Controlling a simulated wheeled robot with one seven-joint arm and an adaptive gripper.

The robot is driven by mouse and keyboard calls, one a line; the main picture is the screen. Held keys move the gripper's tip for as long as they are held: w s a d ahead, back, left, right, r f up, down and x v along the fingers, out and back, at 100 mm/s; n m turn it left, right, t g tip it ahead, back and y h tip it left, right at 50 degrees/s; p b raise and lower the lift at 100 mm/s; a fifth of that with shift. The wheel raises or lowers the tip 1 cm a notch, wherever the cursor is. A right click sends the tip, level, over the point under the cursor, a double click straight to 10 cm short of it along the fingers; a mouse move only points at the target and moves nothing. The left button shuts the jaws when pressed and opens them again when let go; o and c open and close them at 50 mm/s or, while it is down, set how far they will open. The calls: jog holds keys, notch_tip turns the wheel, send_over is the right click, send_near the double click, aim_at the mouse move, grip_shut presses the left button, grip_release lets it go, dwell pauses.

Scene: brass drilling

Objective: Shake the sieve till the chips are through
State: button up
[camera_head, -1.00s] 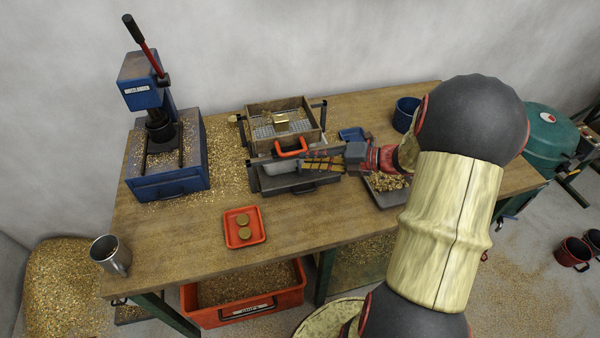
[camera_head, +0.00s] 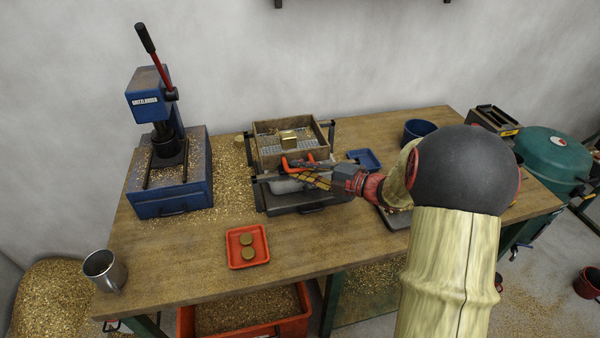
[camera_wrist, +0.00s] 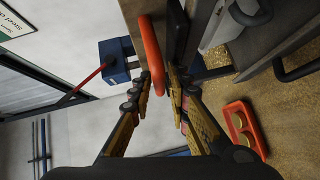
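The sieve (camera_head: 268,153) is a wooden frame with a metal mesh floor, resting on a rail stand above a dark grey tray (camera_head: 312,196). A brass block (camera_head: 288,138) sits on the mesh. The sieve's orange handle (camera_head: 300,162) faces front; it also shows in the wrist view (camera_wrist: 152,45). My gripper (camera_head: 308,176) is at this handle. In the wrist view its two fingers (camera_wrist: 159,80) stand apart, one on each side of the handle, with a narrow gap on the right. The gripper looks open.
A blue press (camera_head: 165,165) stands at the left among loose chips. An orange-red tray (camera_head: 247,246) with two brass discs lies in front, a metal mug (camera_head: 104,270) at the front left. A blue tray (camera_head: 364,159) and blue pot (camera_head: 417,130) stand right of the sieve.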

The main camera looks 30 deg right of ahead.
jog(key=shift+w, duration=0.15)
jog(key=shift+c, duration=0.9)
grip_shut()
